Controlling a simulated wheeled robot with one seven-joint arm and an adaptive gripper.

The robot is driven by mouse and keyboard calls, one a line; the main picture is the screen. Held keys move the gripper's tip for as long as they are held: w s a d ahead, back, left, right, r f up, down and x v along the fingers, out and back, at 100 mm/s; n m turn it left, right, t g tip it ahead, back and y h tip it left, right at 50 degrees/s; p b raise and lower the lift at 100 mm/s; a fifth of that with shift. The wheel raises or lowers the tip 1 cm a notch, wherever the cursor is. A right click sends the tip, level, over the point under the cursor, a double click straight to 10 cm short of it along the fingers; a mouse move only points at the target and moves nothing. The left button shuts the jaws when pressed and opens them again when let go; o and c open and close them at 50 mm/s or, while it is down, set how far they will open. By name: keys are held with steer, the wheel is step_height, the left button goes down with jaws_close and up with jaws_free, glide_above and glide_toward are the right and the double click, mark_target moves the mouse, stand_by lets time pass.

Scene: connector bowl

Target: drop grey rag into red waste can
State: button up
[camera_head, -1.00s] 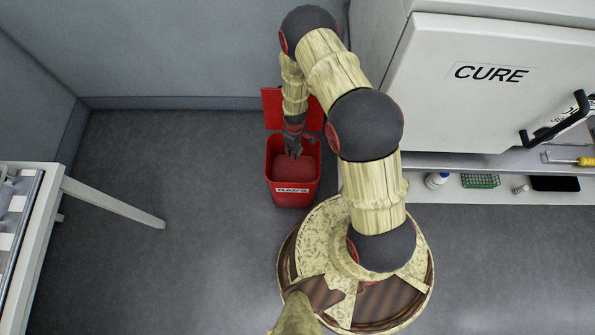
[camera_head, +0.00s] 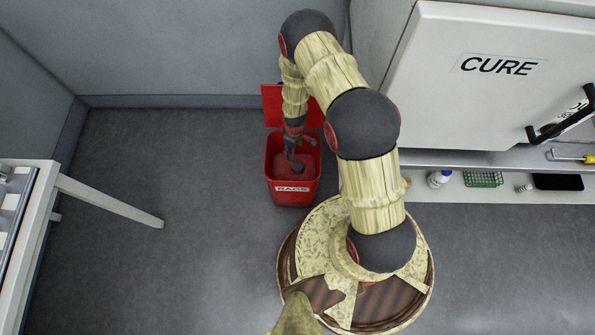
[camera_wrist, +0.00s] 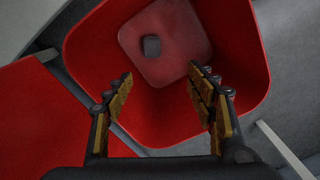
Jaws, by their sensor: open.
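The red waste can (camera_head: 292,190) stands on the floor with a label reading RAGS on its front and its red lid (camera_head: 272,104) up behind it. My gripper (camera_head: 296,165) is over the can's mouth, pointing down. In the wrist view, my gripper (camera_wrist: 165,98) has its two fingers spread apart with nothing between them. A small dark grey piece, apparently the grey rag (camera_wrist: 152,46), lies on the bottom of the can, apart from the fingers. In the head view I cannot make out the rag clearly.
A white cabinet marked CURE (camera_head: 500,90) stands at the right, above a shelf (camera_head: 455,187) holding a bottle, a green rack and other items. A white table (camera_head: 60,182) with a slanting leg is at the left. Grey floor (camera_head: 170,260) between is clear.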

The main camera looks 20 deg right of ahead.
steer(key=shift+r, duration=0.1)
step_height(320, 180, up, 12)
stand_by(0.7)
stand_by(0.3)
steer(key=shift+s, duration=0.1)
